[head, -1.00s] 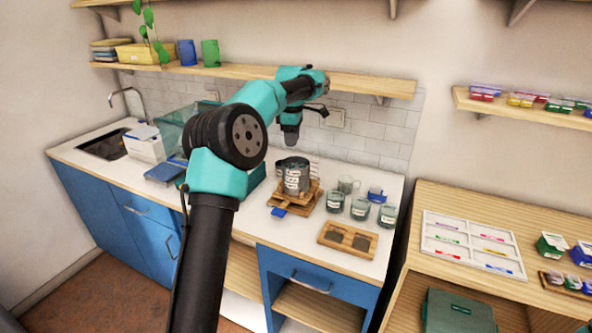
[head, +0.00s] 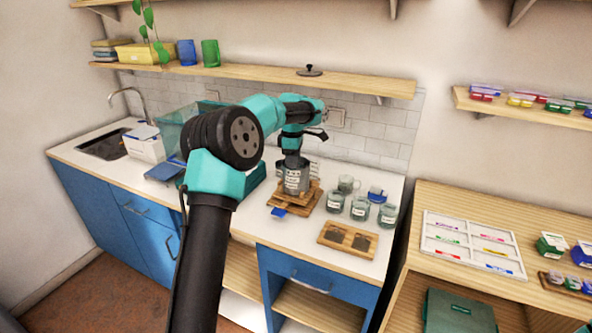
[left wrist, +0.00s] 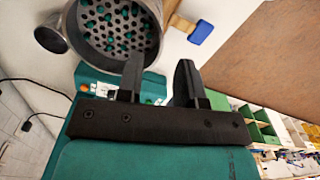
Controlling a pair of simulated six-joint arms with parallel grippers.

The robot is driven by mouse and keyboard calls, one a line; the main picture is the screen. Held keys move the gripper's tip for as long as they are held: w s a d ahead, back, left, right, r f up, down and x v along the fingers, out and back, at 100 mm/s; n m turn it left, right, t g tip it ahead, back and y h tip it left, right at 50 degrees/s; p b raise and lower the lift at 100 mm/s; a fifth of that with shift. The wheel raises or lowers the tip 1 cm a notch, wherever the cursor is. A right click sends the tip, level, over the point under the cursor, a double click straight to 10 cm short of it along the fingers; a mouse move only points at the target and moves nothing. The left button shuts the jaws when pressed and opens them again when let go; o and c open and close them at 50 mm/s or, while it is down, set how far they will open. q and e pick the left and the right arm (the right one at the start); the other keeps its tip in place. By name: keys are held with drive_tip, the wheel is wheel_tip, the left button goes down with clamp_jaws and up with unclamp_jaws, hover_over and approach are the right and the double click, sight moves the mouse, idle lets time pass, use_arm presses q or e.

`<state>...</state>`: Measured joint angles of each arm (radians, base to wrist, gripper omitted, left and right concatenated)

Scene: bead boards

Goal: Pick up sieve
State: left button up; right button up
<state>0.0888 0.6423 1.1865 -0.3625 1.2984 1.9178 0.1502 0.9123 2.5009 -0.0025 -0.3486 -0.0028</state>
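The sieve, a grey metal cup, stands upright on a wooden stand (head: 296,202) in the head view, with my left gripper (head: 292,160) coming down over its top. In the left wrist view the sieve (left wrist: 85,28) shows its open mouth, a perforated bottom and green beads seen in or through the holes. My left gripper (left wrist: 160,64) has its two fingers apart there. One finger overlaps the sieve's rim and the other is outside it; contact cannot be told. My right gripper is in neither current view.
A wooden tray (head: 348,238) lies in front. A blue tab (head: 279,212) sticks out at the stand's front. A shelf (head: 250,77) runs above.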

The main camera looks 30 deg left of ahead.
use_arm(q)
wheel_tip(320, 180, down, 4)
drive_tip(key=shift+r, duration=0.25)
clamp_jaws()
idle(0.4)
